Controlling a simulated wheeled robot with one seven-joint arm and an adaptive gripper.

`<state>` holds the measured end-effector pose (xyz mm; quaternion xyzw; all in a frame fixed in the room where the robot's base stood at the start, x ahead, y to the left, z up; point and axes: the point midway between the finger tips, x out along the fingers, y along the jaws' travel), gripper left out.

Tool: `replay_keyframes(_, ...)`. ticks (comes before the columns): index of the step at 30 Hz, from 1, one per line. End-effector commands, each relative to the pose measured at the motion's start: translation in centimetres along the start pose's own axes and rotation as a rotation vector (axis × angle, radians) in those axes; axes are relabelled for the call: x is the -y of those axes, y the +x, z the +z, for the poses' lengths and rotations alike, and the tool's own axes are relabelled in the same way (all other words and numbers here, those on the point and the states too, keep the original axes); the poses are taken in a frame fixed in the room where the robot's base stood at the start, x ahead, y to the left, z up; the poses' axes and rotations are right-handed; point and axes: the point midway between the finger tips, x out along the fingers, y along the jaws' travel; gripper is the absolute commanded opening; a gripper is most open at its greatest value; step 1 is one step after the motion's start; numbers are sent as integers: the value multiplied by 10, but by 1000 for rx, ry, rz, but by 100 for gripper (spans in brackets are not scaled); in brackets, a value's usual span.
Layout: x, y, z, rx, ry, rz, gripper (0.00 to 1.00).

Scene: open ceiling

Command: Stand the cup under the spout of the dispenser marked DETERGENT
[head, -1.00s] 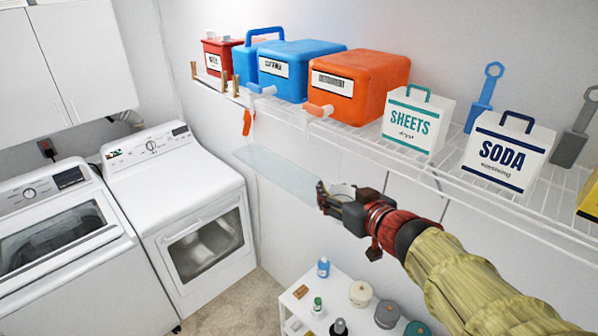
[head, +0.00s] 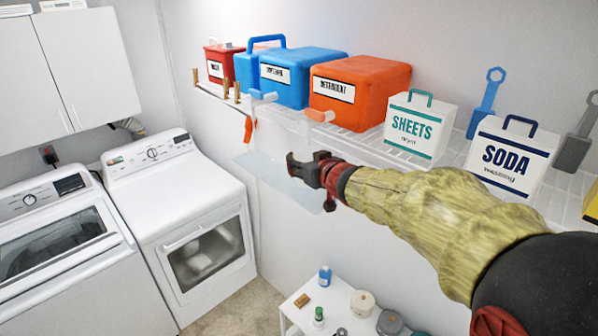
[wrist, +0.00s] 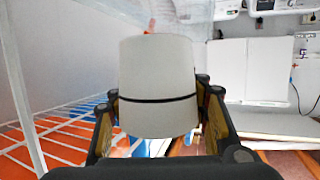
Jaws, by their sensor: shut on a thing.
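The orange dispenser marked DETERGENT (head: 375,82) sits on the wire shelf, with its pale spout (head: 319,115) jutting over the front edge. My gripper (head: 298,168) is below and slightly left of that spout in the head view, in front of a translucent ledge (head: 258,162) under the shelf. In the wrist view, my gripper (wrist: 158,115) is shut on a white cup (wrist: 157,70) with a thin dark band, one finger on each side. The cup cannot be made out in the head view. The gap between cup and ledge cannot be told.
A blue dispenser (head: 305,65) and a red one (head: 222,62) stand left of the orange one. White SHEETS (head: 416,128) and SODA (head: 507,160) boxes stand to the right. An orange item (head: 248,130) hangs by the ledge. A low white table (head: 300,300) holds several small items.

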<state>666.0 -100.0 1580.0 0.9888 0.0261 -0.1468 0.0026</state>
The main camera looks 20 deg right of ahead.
Motion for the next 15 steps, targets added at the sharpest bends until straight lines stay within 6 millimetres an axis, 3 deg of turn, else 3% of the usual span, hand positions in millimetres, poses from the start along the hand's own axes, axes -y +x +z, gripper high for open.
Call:
replay_keyframes(6, 0, 11, 30, 2, 2, 0, 24)
replay_keyframes(15, 0, 12, 33, 0, -1, 1, 24)
